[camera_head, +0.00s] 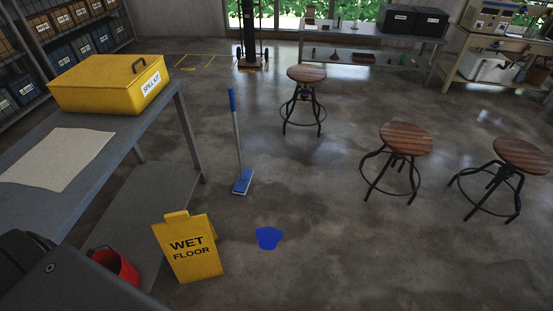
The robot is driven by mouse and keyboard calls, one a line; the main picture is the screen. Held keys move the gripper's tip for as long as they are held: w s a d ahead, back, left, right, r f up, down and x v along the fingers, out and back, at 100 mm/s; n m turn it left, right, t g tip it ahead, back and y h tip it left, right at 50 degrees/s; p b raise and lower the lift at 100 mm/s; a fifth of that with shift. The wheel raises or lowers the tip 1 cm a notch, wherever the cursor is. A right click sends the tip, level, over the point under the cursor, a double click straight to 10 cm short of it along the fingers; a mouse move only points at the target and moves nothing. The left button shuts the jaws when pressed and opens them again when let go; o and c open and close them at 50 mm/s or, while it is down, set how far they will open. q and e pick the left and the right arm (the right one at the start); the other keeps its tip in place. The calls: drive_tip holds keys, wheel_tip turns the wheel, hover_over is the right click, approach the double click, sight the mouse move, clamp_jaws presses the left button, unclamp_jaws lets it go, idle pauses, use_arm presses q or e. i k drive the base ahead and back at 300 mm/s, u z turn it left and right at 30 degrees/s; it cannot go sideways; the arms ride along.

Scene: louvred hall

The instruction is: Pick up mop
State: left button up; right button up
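The mop (237,141) stands upright on the concrete floor, just right of the grey table. It has a grey pole with a blue grip at the top and a flat blue head (242,182) resting on the floor. Nothing is touching its pole that I can see. Neither of my grippers shows in the head view, so their state and distance from the mop are hidden. A dark rounded shape fills the bottom left corner.
A yellow wet floor sign (188,247) and a blue patch (268,238) are on the floor nearer than the mop. The grey table (118,133) carries a yellow spill kit (108,83). A red bucket (117,265) stands low left. Wooden stools (406,138) stand to the right.

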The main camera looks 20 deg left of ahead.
sight(242, 184)
drive_tip(key=z, duration=0.35)
drive_tip(key=i, duration=1.65)
drive_tip(key=u, duration=0.75)
drive_tip(key=i, duration=1.15)
drive_tip(key=u, duration=0.7)
